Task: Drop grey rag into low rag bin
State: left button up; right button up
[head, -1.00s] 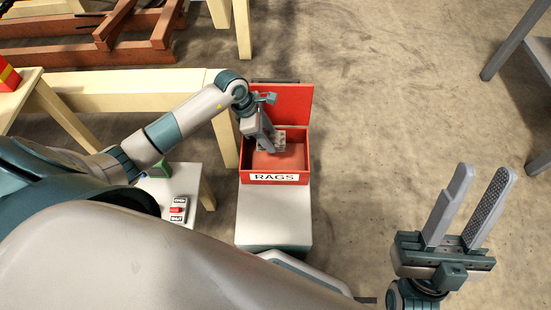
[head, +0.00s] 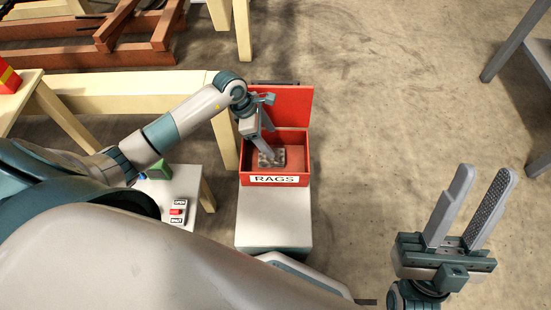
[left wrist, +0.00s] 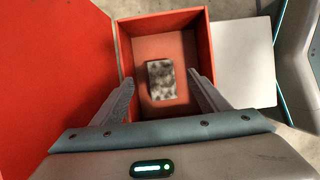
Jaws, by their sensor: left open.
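The red rag bin (head: 275,179) has a "RAGS" label on its front and its lid stands open at the back. The grey rag (head: 273,159), mottled and folded, lies inside on the bin's floor. In the left wrist view the rag (left wrist: 161,80) lies between and beyond my fingertips, apart from both, with the bin's rim (left wrist: 122,52) around it. My left gripper (head: 266,146) is open and reaches down into the bin over the rag. My right gripper (head: 482,203) is open and empty, off to the right over the floor.
The bin stands on a pale block (head: 274,219). A small table with an OPEN/SHUT switch box (head: 178,211) and a green object (head: 159,172) is at left. Cream beams and a wooden frame (head: 130,22) lie behind. The floor between bin and right gripper is clear.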

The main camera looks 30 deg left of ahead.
pick_arm(q)
jog(key=p+v, duration=0.3)
jog(key=v, duration=1.3)
jog(key=shift+r, duration=0.3)
pick_arm(e)
jog(key=a+f+g, duration=0.4)
jog(key=f+g, duration=0.1)
jog(key=f, duration=0.2)
jog(key=shift+w+a+h, duration=0.15)
jog(key=shift+w+h, duration=0.05)
jog(key=shift+h, duration=0.2)
jog(key=shift+w+r+m+h, duration=0.15)
jog(key=shift+r+m+h, duration=0.1)
jog(key=shift+m+h, duration=0.15)
